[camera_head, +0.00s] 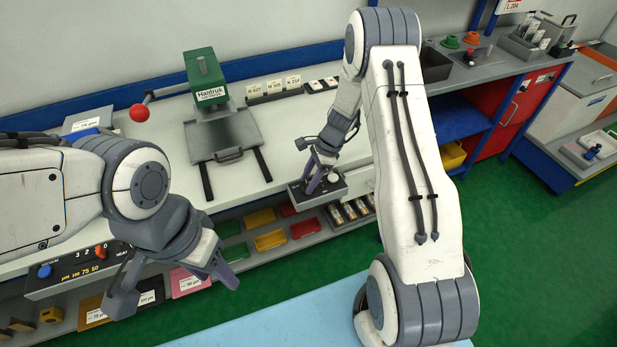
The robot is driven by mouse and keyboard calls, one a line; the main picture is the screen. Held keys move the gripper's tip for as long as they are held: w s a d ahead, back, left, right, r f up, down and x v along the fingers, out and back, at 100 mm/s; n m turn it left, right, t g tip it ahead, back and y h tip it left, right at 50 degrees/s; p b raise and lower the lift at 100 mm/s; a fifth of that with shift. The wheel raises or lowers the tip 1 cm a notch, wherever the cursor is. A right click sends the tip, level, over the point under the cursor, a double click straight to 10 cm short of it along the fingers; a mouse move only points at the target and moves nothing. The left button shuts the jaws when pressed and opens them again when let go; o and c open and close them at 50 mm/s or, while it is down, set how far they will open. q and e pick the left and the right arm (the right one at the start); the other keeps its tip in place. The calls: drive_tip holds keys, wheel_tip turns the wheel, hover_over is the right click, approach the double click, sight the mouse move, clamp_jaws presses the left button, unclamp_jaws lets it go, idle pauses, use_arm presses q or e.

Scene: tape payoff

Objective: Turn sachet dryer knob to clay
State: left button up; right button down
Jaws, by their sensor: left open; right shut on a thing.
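A small grey box with a dark top panel (341,187), which looks like the sachet dryer, sits at the front edge of the white bench. My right gripper (312,187) points down onto this panel, its fingers shut at the knob. The fingers hide the knob, so its setting cannot be read. A pale round part (333,177) shows on the panel just right of the fingers. The panel's markings are too small to read. My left gripper (178,288) is open and empty, at the lower left in front of the bench.
A green Haldruk press (203,70) with a red-ball lever (139,112) stands at the back of the bench. A control panel (85,268) with a blue knob is at the front left. Coloured bins (270,240) sit below the bench edge. My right arm blocks the middle right.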

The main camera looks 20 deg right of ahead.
drive_tip(key=n+g, duration=0.1)
drive_tip(key=n, duration=0.3)
drive_tip(key=shift+w+n+g, duration=0.2)
drive_tip(key=shift+n+g, duration=0.1)
drive_tip(key=shift+g, duration=0.1)
drive_tip(key=n+g, duration=0.1)
drive_tip(key=n, duration=0.1)
drive_tip(key=n+h+b, duration=0.1)
drive_tip(key=n, duration=0.2)
drive_tip(key=shift+w+g+h, duration=0.1)
drive_tip(key=shift+g+h, duration=0.2)
drive_tip(key=shift+g, duration=0.1)
drive_tip(key=shift+n, duration=0.4)
drive_tip(key=shift+c, duration=1.6)
unclamp_jaws()
drive_tip(key=shift+a, duration=0.1)
